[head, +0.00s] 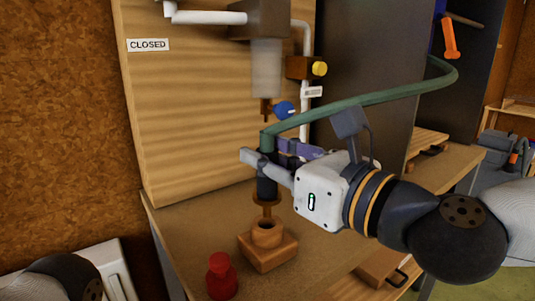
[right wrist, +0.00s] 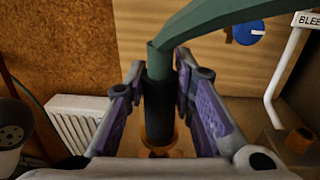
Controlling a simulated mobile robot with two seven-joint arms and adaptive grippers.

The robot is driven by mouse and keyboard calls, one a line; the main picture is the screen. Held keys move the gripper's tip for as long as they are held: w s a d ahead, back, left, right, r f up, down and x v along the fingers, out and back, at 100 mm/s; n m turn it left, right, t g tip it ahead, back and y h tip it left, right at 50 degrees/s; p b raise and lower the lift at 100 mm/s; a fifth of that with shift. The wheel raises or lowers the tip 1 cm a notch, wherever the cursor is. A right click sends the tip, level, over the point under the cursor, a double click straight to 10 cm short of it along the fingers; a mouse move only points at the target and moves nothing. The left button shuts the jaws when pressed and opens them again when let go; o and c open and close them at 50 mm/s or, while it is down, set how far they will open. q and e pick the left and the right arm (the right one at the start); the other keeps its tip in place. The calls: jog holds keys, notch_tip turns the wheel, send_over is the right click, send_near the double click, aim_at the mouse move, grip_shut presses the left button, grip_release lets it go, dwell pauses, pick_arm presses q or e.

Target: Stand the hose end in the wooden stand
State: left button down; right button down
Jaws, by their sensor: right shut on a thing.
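The green hose (head: 370,99) arcs in from the upper right and bends down into a hose end with a black sleeve (head: 267,188) and a brass-coloured tip. My right gripper (head: 264,166) is shut on the black sleeve and holds it about upright. The right wrist view shows the sleeve (right wrist: 159,110) between the two fingers. The wooden stand (head: 268,250), a square block with a raised round socket, sits on the bench. The brass tip shows just above the socket, seemingly apart from it. My left gripper is out of view.
A red capped object (head: 221,277) stands left of the stand. A wooden panel behind carries white pipes, a blue handle (head: 284,109), a yellow knob (head: 320,69) and a CLOSED sign (head: 148,45). A clear cylinder (head: 266,68) hangs above the hose end.

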aim_at(268, 132)
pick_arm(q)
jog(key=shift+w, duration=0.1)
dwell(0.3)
